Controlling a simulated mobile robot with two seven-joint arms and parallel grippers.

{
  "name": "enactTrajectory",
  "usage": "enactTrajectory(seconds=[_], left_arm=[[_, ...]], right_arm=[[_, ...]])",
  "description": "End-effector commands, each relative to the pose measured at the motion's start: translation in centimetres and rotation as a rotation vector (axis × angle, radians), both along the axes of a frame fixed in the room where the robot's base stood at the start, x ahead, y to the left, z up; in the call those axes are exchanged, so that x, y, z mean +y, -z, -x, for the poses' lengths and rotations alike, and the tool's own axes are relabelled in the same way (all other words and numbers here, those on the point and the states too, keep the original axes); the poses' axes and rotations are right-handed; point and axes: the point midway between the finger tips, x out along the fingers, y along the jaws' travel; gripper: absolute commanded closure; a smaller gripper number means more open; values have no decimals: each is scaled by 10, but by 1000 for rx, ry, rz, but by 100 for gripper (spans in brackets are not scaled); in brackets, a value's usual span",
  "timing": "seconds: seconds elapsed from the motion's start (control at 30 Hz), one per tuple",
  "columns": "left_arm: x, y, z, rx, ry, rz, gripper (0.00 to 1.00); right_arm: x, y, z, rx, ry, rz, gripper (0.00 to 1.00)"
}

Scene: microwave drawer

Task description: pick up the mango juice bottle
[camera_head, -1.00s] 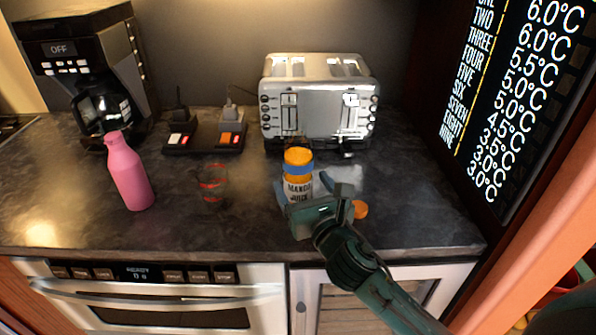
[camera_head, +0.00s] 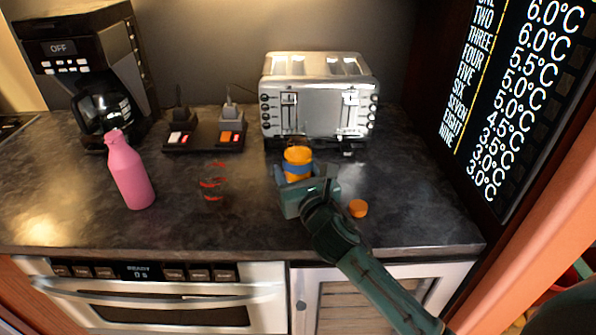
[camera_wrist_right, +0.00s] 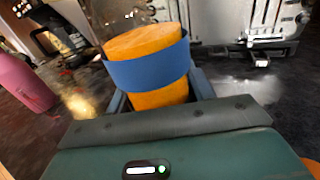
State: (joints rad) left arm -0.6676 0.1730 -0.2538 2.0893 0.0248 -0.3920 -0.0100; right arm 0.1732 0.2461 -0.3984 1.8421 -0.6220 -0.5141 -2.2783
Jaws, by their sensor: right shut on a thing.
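The mango juice bottle (camera_head: 298,156) stands on the counter in front of the toaster, its orange upper part and blue band showing. Its lower part and label are hidden behind my right gripper in the head view. My right gripper (camera_head: 297,180) is shut on the bottle from the near side, with a finger on each side. My left gripper is not in view.
An orange cap (camera_head: 357,208) lies right of my right gripper. A clear glass with red bands (camera_head: 212,183) and a pink bottle (camera_head: 129,172) stand to the left. The toaster (camera_head: 318,100), switch box (camera_head: 204,137) and coffee maker (camera_head: 95,75) are behind. The counter's front left is clear.

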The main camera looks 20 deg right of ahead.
Motion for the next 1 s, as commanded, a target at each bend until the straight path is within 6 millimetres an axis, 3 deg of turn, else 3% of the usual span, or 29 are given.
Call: enactTrajectory(seconds=[0.33,0.6,1.0], left_arm=[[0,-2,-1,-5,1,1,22],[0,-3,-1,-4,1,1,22],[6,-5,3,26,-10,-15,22]], right_arm=[[0,0,0,0,0,0,81],[0,-5,0,-4,-1,1,81],[0,-78,0,-9,-2,1,81]])
